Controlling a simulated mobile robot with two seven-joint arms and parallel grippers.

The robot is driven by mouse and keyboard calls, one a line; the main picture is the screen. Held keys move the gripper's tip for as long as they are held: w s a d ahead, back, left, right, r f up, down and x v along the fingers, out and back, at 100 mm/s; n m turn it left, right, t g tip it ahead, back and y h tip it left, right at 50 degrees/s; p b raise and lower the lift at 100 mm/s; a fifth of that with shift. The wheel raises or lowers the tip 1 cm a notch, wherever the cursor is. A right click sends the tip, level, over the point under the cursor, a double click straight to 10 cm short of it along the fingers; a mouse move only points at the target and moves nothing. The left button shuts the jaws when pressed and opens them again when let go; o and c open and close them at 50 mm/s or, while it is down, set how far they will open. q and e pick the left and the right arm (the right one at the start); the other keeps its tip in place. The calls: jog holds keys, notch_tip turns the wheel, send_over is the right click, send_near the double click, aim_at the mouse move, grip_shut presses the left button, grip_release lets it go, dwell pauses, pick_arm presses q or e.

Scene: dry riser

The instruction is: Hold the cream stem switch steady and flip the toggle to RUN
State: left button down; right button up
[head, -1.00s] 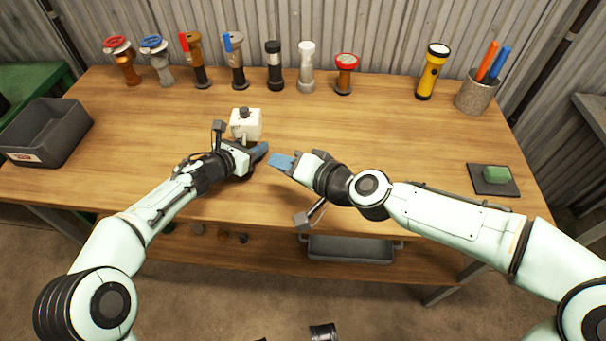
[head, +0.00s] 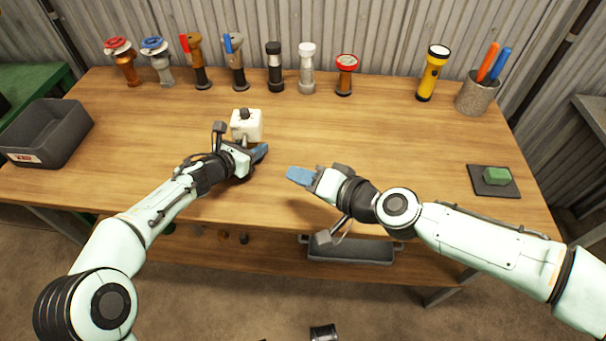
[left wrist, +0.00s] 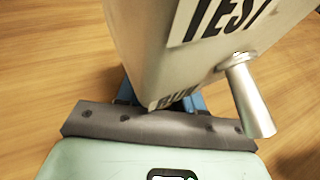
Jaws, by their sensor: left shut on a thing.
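The cream stem switch (head: 247,122) stands on the bench as a pale box with a dark knob on top. In the left wrist view the cream box (left wrist: 160,50) fills the top, with a TEST label above and a partly hidden RUN label below. Its metal toggle (left wrist: 249,95) slants down the picture, away from TEST and towards the RUN end. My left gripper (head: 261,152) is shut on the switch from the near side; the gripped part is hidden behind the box. My right gripper (head: 299,175) is apart from the switch, to its lower right; its finger gap is unclear.
Several valves and torch-like pieces, such as a red-topped one (head: 346,75), line the back. A yellow torch (head: 432,72) and a pen cup (head: 475,95) stand back right. A grey bin (head: 50,135) is left; a green block (head: 497,175) on a dark pad is right. The middle is clear.

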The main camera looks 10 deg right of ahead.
pick_arm(q)
jog(key=c, duration=0.6)
grip_release()
jog(key=shift+c, duration=0.2)
